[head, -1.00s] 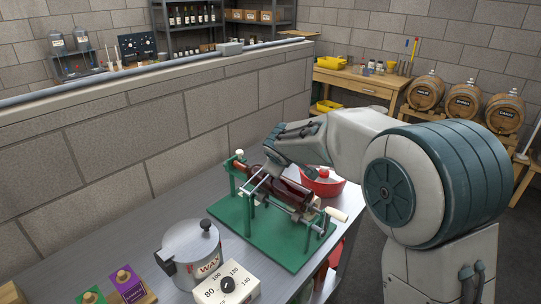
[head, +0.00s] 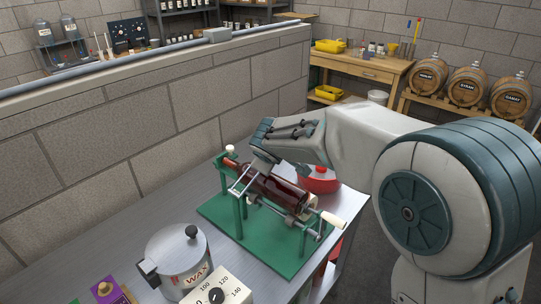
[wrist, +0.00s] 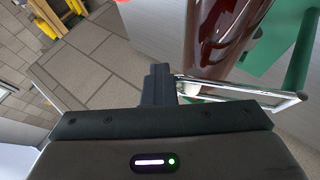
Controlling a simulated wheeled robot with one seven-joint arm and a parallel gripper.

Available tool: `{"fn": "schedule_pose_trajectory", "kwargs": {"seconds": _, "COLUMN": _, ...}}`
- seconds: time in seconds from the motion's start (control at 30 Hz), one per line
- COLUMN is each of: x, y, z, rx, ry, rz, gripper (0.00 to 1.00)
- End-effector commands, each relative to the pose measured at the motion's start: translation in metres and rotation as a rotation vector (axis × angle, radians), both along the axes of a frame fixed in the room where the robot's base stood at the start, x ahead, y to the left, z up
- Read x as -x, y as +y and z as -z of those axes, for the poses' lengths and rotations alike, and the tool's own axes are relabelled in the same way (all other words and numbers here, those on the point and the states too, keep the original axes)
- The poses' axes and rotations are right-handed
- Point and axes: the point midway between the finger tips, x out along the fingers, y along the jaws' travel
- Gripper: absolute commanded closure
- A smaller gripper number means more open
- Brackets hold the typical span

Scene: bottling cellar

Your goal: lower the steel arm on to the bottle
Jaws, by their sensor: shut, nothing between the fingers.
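The dark red-brown bottle (head: 283,193) lies tilted along a green stand (head: 231,219), its neck toward the upper left. It fills the top middle of the wrist view (wrist: 215,35). The steel arm (head: 240,183) is a thin bright frame at the bottle's neck end; in the wrist view it runs rightward as a bar (wrist: 250,89) below the bottle.
A white handle (head: 333,220) sticks out at the stand's right end. A steel wax pot (head: 181,262) and a white dial box (head: 222,290) stand in front on the metal table. A low block wall (head: 150,140) runs behind.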

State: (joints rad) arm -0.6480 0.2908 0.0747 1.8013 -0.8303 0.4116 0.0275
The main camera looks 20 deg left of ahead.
Motion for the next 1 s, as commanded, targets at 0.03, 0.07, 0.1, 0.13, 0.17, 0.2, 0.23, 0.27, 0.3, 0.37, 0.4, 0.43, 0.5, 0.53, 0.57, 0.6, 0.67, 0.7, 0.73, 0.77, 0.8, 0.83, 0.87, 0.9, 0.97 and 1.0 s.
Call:
{"fn": "schedule_pose_trajectory", "kwargs": {"seconds": 0.03, "x": 0.005, "y": 0.002, "z": 0.006, "rx": 0.006, "ry": 0.011, "rz": -0.006, "gripper": 1.00}}
{"fn": "schedule_pose_trajectory", "kwargs": {"seconds": 0.07, "x": 0.005, "y": 0.002, "z": 0.006, "rx": 0.006, "ry": 0.011, "rz": -0.006, "gripper": 1.00}}
{"fn": "schedule_pose_trajectory", "kwargs": {"seconds": 0.1, "x": 0.005, "y": 0.002, "z": 0.005, "rx": 0.006, "ry": 0.011, "rz": -0.006, "gripper": 1.00}}
{"fn": "schedule_pose_trajectory", "kwargs": {"seconds": 0.13, "x": 0.005, "y": 0.002, "z": 0.005, "rx": 0.005, "ry": 0.011, "rz": -0.007, "gripper": 1.00}}
{"fn": "schedule_pose_trajectory", "kwargs": {"seconds": 0.17, "x": 0.006, "y": 0.002, "z": 0.004, "rx": 0.005, "ry": 0.011, "rz": -0.007, "gripper": 1.00}}
{"fn": "schedule_pose_trajectory", "kwargs": {"seconds": 0.2, "x": 0.007, "y": 0.002, "z": 0.002, "rx": 0.005, "ry": 0.011, "rz": -0.007, "gripper": 1.00}}
{"fn": "schedule_pose_trajectory", "kwargs": {"seconds": 0.23, "x": 0.008, "y": 0.001, "z": 0.000, "rx": 0.005, "ry": 0.010, "rz": -0.007, "gripper": 1.00}}
{"fn": "schedule_pose_trajectory", "kwargs": {"seconds": 0.27, "x": 0.010, "y": 0.001, "z": -0.002, "rx": 0.005, "ry": 0.011, "rz": -0.007, "gripper": 1.00}}
{"fn": "schedule_pose_trajectory", "kwargs": {"seconds": 0.3, "x": 0.012, "y": -0.001, "z": -0.007, "rx": 0.005, "ry": 0.010, "rz": -0.006, "gripper": 1.00}}
{"fn": "schedule_pose_trajectory", "kwargs": {"seconds": 0.37, "x": 0.017, "y": -0.005, "z": -0.014, "rx": 0.006, "ry": 0.012, "rz": -0.003, "gripper": 1.00}}
{"fn": "schedule_pose_trajectory", "kwargs": {"seconds": 0.4, "x": 0.021, "y": -0.008, "z": -0.021, "rx": 0.005, "ry": 0.013, "rz": 0.001, "gripper": 1.00}}
{"fn": "schedule_pose_trajectory", "kwargs": {"seconds": 0.43, "x": 0.023, "y": -0.011, "z": -0.025, "rx": 0.006, "ry": 0.013, "rz": 0.002, "gripper": 1.00}}
{"fn": "schedule_pose_trajectory", "kwargs": {"seconds": 0.5, "x": 0.034, "y": -0.015, "z": -0.031, "rx": 0.004, "ry": 0.011, "rz": 0.005, "gripper": 1.00}}
{"fn": "schedule_pose_trajectory", "kwargs": {"seconds": 0.53, "x": 0.038, "y": -0.017, "z": -0.035, "rx": 0.005, "ry": 0.010, "rz": 0.004, "gripper": 1.00}}
{"fn": "schedule_pose_trajectory", "kwargs": {"seconds": 0.57, "x": 0.042, "y": -0.018, "z": -0.040, "rx": 0.004, "ry": 0.009, "rz": 0.005, "gripper": 1.00}}
{"fn": "schedule_pose_trajectory", "kwargs": {"seconds": 0.6, "x": 0.047, "y": -0.019, "z": -0.046, "rx": 0.002, "ry": 0.008, "rz": 0.005, "gripper": 1.00}}
{"fn": "schedule_pose_trajectory", "kwargs": {"seconds": 0.67, "x": 0.055, "y": -0.021, "z": -0.053, "rx": 0.003, "ry": 0.008, "rz": 0.003, "gripper": 1.00}}
{"fn": "schedule_pose_trajectory", "kwargs": {"seconds": 0.7, "x": 0.061, "y": -0.022, "z": -0.058, "rx": 0.003, "ry": 0.007, "rz": 0.003, "gripper": 1.00}}
{"fn": "schedule_pose_trajectory", "kwargs": {"seconds": 0.73, "x": 0.065, "y": -0.023, "z": -0.062, "rx": 0.003, "ry": 0.007, "rz": 0.003, "gripper": 1.00}}
{"fn": "schedule_pose_trajectory", "kwargs": {"seconds": 0.77, "x": 0.069, "y": -0.024, "z": -0.066, "rx": 0.002, "ry": 0.007, "rz": 0.003, "gripper": 1.00}}
{"fn": "schedule_pose_trajectory", "kwargs": {"seconds": 0.8, "x": 0.073, "y": -0.025, "z": -0.070, "rx": 0.002, "ry": 0.006, "rz": 0.001, "gripper": 1.00}}
{"fn": "schedule_pose_trajectory", "kwargs": {"seconds": 0.83, "x": 0.076, "y": -0.026, "z": -0.073, "rx": 0.002, "ry": 0.006, "rz": 0.001, "gripper": 1.00}}
{"fn": "schedule_pose_trajectory", "kwargs": {"seconds": 0.87, "x": 0.079, "y": -0.026, "z": -0.076, "rx": 0.002, "ry": 0.006, "rz": 0.001, "gripper": 1.00}}
{"fn": "schedule_pose_trajectory", "kwargs": {"seconds": 0.9, "x": 0.083, "y": -0.026, "z": -0.079, "rx": 0.001, "ry": 0.007, "rz": 0.000, "gripper": 1.00}}
{"fn": "schedule_pose_trajectory", "kwargs": {"seconds": 0.97, "x": 0.087, "y": -0.028, "z": -0.083, "rx": 0.003, "ry": 0.005, "rz": -0.001, "gripper": 1.00}}
{"fn": "schedule_pose_trajectory", "kwargs": {"seconds": 1.0, "x": 0.089, "y": -0.028, "z": -0.085, "rx": 0.003, "ry": 0.006, "rz": 0.000, "gripper": 1.00}}
